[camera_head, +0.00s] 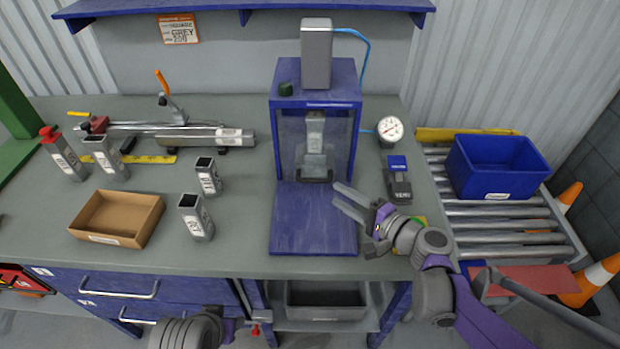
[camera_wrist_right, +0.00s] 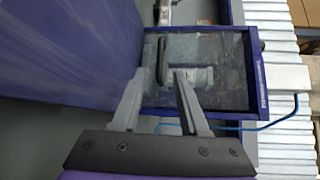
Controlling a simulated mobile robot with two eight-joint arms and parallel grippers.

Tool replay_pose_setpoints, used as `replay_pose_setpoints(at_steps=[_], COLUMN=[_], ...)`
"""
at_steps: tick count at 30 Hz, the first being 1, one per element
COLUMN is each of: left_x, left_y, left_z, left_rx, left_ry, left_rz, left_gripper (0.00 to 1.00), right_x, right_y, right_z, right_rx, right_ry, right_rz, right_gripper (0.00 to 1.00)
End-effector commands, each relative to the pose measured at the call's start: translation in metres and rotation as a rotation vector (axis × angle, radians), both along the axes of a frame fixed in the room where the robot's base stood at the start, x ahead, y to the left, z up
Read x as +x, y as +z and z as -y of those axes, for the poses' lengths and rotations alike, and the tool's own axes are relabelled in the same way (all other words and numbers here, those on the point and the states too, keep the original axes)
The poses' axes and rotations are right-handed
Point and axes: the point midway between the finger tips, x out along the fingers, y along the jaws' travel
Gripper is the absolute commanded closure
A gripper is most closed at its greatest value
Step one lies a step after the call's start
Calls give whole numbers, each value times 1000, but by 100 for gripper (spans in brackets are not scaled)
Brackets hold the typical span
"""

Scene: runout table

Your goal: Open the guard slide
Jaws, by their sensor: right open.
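The guard slide (camera_head: 292,140) is a clear pane in the front of a blue frame (camera_head: 275,120). It is down, with a dark bar handle (camera_head: 316,180) at its lower edge. A labelled grey tube (camera_head: 314,130) stands behind it. My right gripper (camera_head: 345,202) is open and empty, to the right of the handle and apart from it. In the right wrist view, the handle (camera_wrist_right: 161,60) appears between the spread fingertips (camera_wrist_right: 160,76), with the pane (camera_wrist_right: 220,75) beyond. My left gripper is out of view; only part of that arm shows at the bottom.
A blue plate (camera_head: 314,225) lies in front of the frame. A dark device (camera_head: 398,185) and a gauge (camera_head: 390,129) stand right of it. Square tubes (camera_head: 195,220) and a cardboard tray (camera_head: 105,217) are on the left. A blue bin (camera_head: 500,180) sits on rollers.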

Motion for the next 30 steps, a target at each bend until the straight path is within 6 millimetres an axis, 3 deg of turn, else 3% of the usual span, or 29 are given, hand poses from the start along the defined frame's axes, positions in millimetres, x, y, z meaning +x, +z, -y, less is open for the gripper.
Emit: replay_pose_setpoints(at_steps=[9,15,28,30], left_x=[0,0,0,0], left_y=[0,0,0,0], left_z=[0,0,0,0], left_rx=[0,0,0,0], left_ry=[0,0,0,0], left_rz=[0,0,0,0], left_gripper=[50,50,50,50], right_x=[41,60,67,67], right_y=[-8,-12,-14,-14], right_z=[-44,-63,-70,-69], right_rx=[-1,-2,-3,-3], right_ry=[5,3,2,2], right_rz=[-1,0,-1,-1], right_gripper=[56,56,56,69])
